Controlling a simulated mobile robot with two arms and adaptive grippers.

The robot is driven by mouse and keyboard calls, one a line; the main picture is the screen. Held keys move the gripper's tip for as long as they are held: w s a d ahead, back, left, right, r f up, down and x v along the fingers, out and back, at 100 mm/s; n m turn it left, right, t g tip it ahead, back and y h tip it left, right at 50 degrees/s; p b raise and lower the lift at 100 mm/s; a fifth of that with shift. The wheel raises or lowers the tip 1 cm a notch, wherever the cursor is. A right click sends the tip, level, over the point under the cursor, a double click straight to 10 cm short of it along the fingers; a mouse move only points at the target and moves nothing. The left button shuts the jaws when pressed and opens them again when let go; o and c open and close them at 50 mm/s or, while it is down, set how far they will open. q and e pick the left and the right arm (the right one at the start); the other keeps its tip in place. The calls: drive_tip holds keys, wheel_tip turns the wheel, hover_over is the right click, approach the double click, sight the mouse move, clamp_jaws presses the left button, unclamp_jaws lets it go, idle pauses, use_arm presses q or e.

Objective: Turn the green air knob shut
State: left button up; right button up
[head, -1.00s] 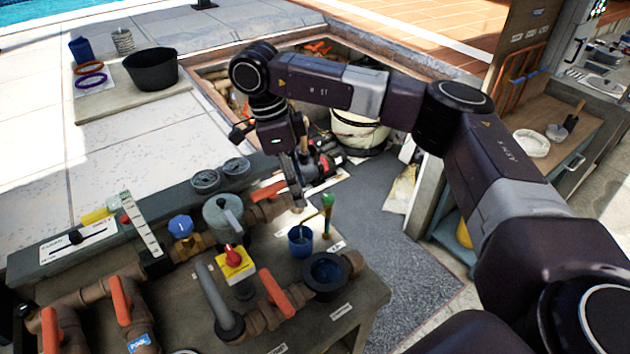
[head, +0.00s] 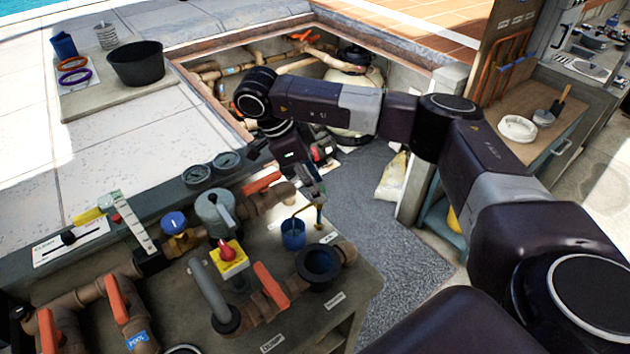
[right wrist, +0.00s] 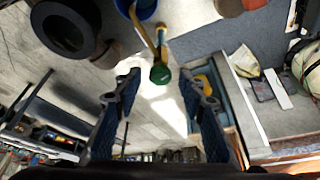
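The green air knob (right wrist: 160,76) sits at the end of a thin brass pipe (right wrist: 148,38) in the right wrist view. It lies between and just beyond the fingertips of my right gripper (right wrist: 162,90), which is open, with a gap on each side of the knob. In the head view my right gripper (head: 315,190) points down over the knob and hides most of it. The brass pipe runs from there to a small blue cup (head: 293,234). My left gripper is not in view.
A dark round socket (head: 320,266) stands close in front of the cup. Grey floor (head: 415,240) is clear to the right.

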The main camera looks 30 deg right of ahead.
drive_tip(key=c, duration=0.4)
clamp_jaws()
